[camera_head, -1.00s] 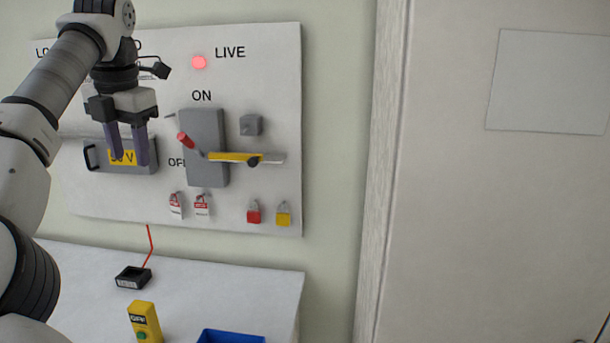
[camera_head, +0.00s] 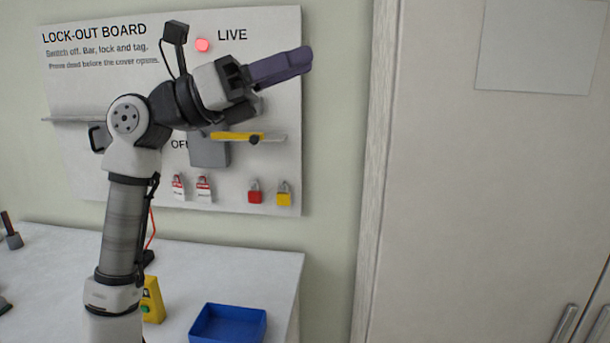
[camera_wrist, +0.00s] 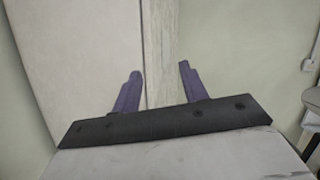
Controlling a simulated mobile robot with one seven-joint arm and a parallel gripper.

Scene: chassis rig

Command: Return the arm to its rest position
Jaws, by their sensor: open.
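My gripper (camera_head: 300,62) is in front of the upper part of the lock-out board (camera_head: 285,100) in the head view, its purple fingers pointing right. In the wrist view my gripper (camera_wrist: 158,88) shows two purple fingers spread well apart with nothing between them. The yellow bar (camera_head: 232,136) lies across that box. The red lamp (camera_head: 203,45) beside the word LIVE is lit.
Two red-and-white tags (camera_head: 204,189), a red padlock (camera_head: 255,192) and a yellow padlock (camera_head: 284,194) hang low on the board. A blue tray (camera_head: 230,323) and a yellow box (camera_head: 153,300) stand on the white bench (camera_head: 270,268). A pale cabinet (camera_head: 480,200) stands at the right.

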